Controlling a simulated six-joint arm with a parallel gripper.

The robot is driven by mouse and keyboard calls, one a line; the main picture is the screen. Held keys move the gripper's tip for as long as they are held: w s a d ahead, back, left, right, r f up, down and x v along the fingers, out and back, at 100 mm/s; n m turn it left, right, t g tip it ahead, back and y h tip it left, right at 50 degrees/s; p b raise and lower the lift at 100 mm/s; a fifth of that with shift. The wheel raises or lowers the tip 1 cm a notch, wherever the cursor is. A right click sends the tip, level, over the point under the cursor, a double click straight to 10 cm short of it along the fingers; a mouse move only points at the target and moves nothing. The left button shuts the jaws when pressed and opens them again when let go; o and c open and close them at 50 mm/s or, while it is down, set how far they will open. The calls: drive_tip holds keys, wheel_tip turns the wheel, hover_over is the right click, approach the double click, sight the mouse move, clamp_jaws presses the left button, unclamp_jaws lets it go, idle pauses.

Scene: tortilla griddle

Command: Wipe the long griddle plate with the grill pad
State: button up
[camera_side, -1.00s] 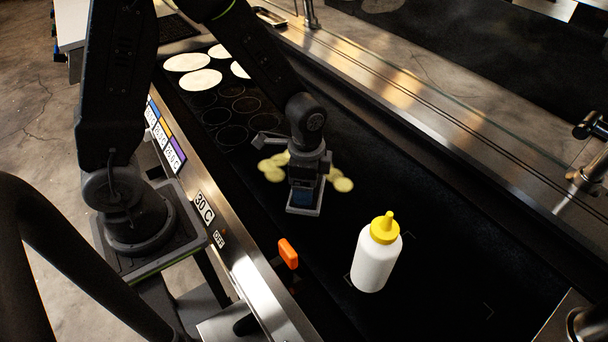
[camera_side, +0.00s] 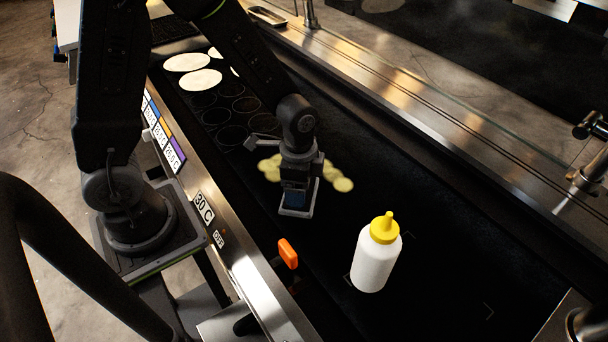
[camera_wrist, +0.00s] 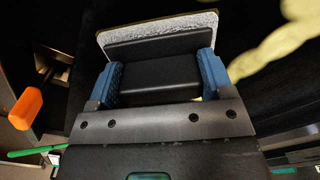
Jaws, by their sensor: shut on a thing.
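The long black griddle plate (camera_side: 440,240) runs diagonally across the side view. My gripper (camera_side: 296,192) is low over its middle, shut on the grill pad (camera_side: 298,211), whose pale edge shows beneath the fingers. In the wrist view the blue fingertips (camera_wrist: 162,78) clamp the pad's black handle, and the pad's grey-white scrubbing layer (camera_wrist: 150,30) shows beyond it. The pad appears to be on or just above the plate; exact contact cannot be told. Yellow patches (camera_side: 343,185) lie on the plate behind and beside my gripper, partly hidden by it.
A white bottle with a yellow cap (camera_side: 375,258) stands on the plate to the right. Pale tortillas (camera_side: 201,80) lie at the far left end, near dark ring marks. An orange handle (camera_side: 288,253) sticks up at the front edge. The plate's right part is mostly clear.

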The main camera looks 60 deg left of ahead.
drive_tip(key=shift+a+f, duration=0.15)
drive_tip(key=shift+a, duration=1.55)
drive_tip(key=shift+d, duration=0.15)
drive_tip(key=shift+s, duration=0.1)
drive_tip(key=o, duration=0.7)
drive_tip(key=shift+f, duration=0.1)
drive_tip(key=c, duration=0.9)
drive_tip(key=shift+r, duration=0.3)
drive_tip(key=c, duration=0.3)
drive_tip(key=shift+r, duration=2.35)
drive_tip(key=shift+c, duration=0.3)
